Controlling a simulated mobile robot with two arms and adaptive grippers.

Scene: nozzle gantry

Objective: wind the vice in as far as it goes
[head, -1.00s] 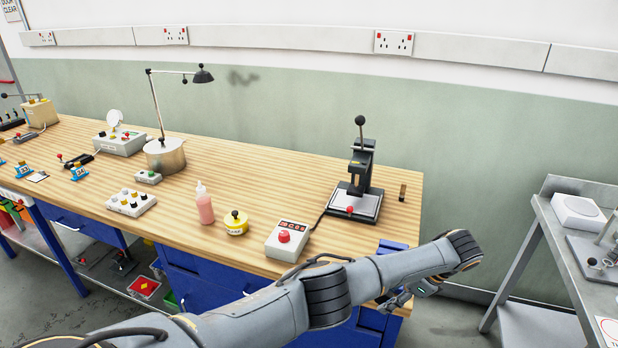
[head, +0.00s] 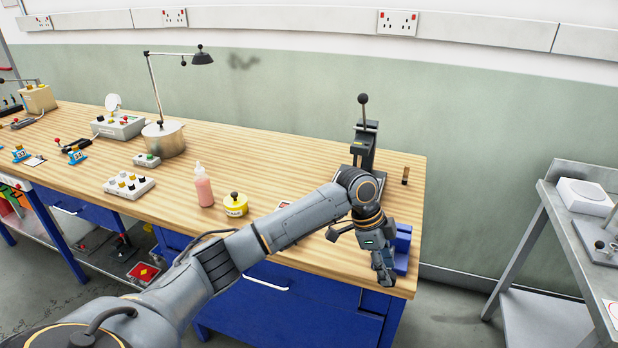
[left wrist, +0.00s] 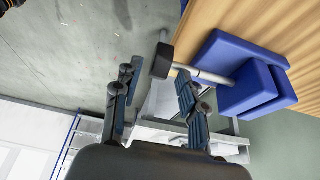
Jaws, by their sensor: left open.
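The blue vice (head: 402,250) is at the right end of the wooden bench, partly hidden by my left arm in the head view. In the left wrist view the blue vice (left wrist: 247,90) has a pale screw rod (left wrist: 212,76) ending in a black hub (left wrist: 163,61) with a thin grey bar. My left gripper (head: 386,279) points down beside the vice at the bench's end. In the left wrist view the left gripper (left wrist: 156,72) is open, its fingertips pointing toward the black hub. The hub appears between them, but contact cannot be told. My right gripper is out of view.
A black lever press (head: 365,145) stands behind my left arm. A yellow round pot (head: 235,206) and a pink bottle (head: 203,188) stand left of the arm. A grey side table (head: 580,235) is at the right, with open floor between it and the bench.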

